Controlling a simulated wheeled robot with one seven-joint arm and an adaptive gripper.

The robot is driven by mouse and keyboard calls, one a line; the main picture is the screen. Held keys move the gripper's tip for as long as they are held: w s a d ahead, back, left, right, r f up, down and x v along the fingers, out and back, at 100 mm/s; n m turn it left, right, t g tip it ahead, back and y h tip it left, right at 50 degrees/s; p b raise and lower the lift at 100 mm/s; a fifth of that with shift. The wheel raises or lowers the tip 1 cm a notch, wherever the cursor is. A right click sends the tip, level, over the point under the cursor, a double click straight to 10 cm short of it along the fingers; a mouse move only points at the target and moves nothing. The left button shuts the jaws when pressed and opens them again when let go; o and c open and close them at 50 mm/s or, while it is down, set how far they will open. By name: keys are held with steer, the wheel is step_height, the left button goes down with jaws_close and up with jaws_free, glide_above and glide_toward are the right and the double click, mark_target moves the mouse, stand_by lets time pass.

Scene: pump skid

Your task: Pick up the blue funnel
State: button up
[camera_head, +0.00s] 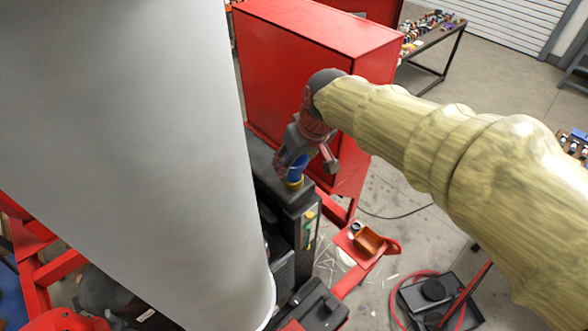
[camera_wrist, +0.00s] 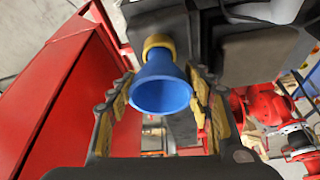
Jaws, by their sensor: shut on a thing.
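The blue funnel (camera_wrist: 160,95) shows in the wrist view between the two fingers of my gripper (camera_wrist: 160,115), its wide mouth turned toward the camera and a yellow collar at its far end. The fingers have yellow pads and stand on either side of the funnel, shut on it. In the head view the funnel (camera_head: 297,168) is a small blue shape under my gripper (camera_head: 292,172), just over the top of a dark unit. I cannot tell whether the funnel's lower end touches that unit.
The dark unit (camera_head: 268,185) stands beside a large red cabinet (camera_head: 310,75). A red tray (camera_head: 352,248) with an orange-brown container lies below to the right. Red pump parts (camera_wrist: 270,105) show at the right of the wrist view. A white column hides much of the head view's left.

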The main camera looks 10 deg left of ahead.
steer(key=shift+r, duration=0.45)
step_height(320, 180, up, 2)
steer(key=shift+r, duration=0.15)
steer(key=s+d+r+b, duration=0.4)
steer(key=s+r, duration=0.5)
steer(key=s, duration=0.4)
steer(key=shift+d+r, duration=0.4)
steer(key=shift+d, duration=0.3)
